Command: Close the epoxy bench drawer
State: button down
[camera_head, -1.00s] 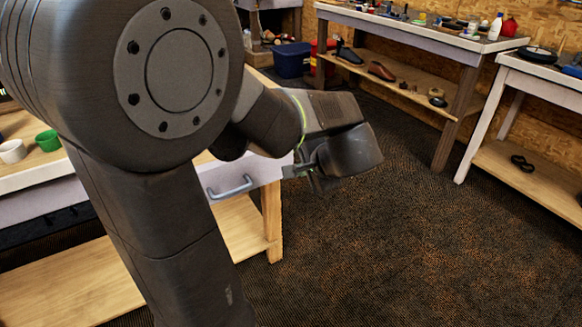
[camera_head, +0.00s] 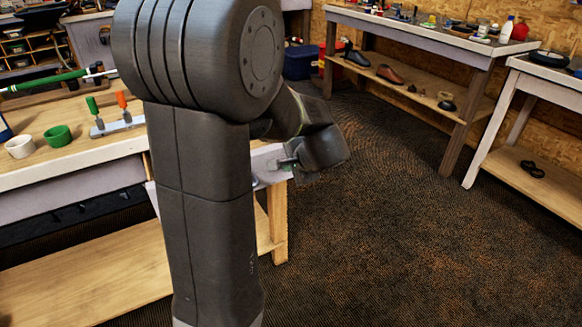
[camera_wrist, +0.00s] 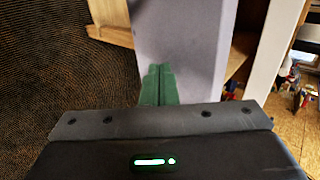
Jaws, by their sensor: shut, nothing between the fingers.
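The pale grey front of the epoxy bench drawer (camera_head: 268,172) shows in the head view at the bench's right end, mostly hidden behind my arm. Its handle is hidden there. In the wrist view the drawer front (camera_wrist: 182,35) is a pale panel running up the middle, standing out from the bench with a gap on its right. My gripper (camera_head: 287,163) is at the right end of the drawer front. Its green fingers (camera_wrist: 158,75) are together, empty, and overlap the panel in the wrist view; I cannot tell if they touch it.
The epoxy bench top (camera_head: 70,165) holds a white cup (camera_head: 19,146), a green cup (camera_head: 58,136) and a small stand with green and orange handles (camera_head: 117,122). A second bench (camera_head: 420,30) stands behind. The dark carpet (camera_head: 390,240) on the right is clear.

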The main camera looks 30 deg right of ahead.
jog(key=w+p, duration=0.1)
jog(key=w, duration=0.4)
jog(key=w+p, duration=0.1)
jog(key=w, duration=0.8)
jog(key=shift+w+a+p, duration=0.25)
jog(key=shift+w+p, duration=0.1)
jog(key=shift+p, duration=0.05)
jog(key=shift+s, duration=0.15)
